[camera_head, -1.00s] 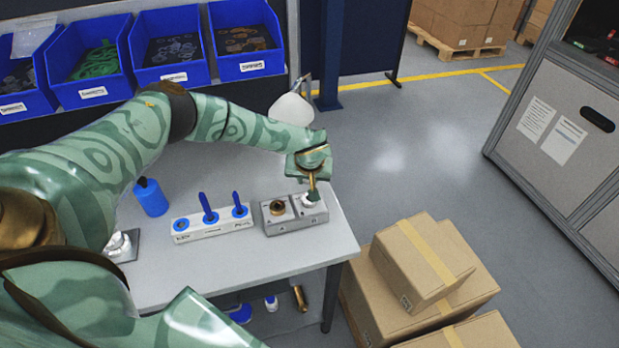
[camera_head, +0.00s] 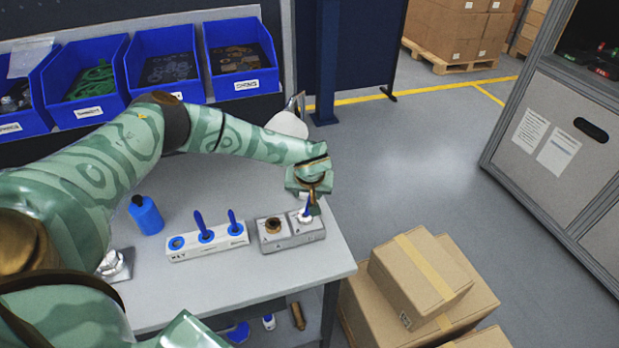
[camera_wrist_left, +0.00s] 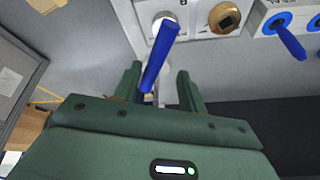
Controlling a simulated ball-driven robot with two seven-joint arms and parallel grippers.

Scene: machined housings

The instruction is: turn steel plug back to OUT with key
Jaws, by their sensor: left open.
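The grey housing (camera_head: 290,240) sits near the right end of the table. Its right socket holds the steel plug (camera_head: 305,216), its left one a brass plug (camera_head: 272,226). A blue-handled key (camera_wrist_left: 161,55) stands at the steel plug in the left wrist view; its blue handle also shows in the head view (camera_head: 306,207). My left gripper (camera_head: 312,198) is over the steel plug. In the left wrist view its two fingers (camera_wrist_left: 160,82) are open on either side of the key handle, with gaps visible. The plug's markings are too small to read. My right gripper is out of view.
A white key rack (camera_head: 208,243) left of the housing holds two blue keys and one empty slot. Blue bins (camera_head: 164,65) line the back. Cardboard boxes (camera_head: 422,275) stand on the right, beyond the table edge.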

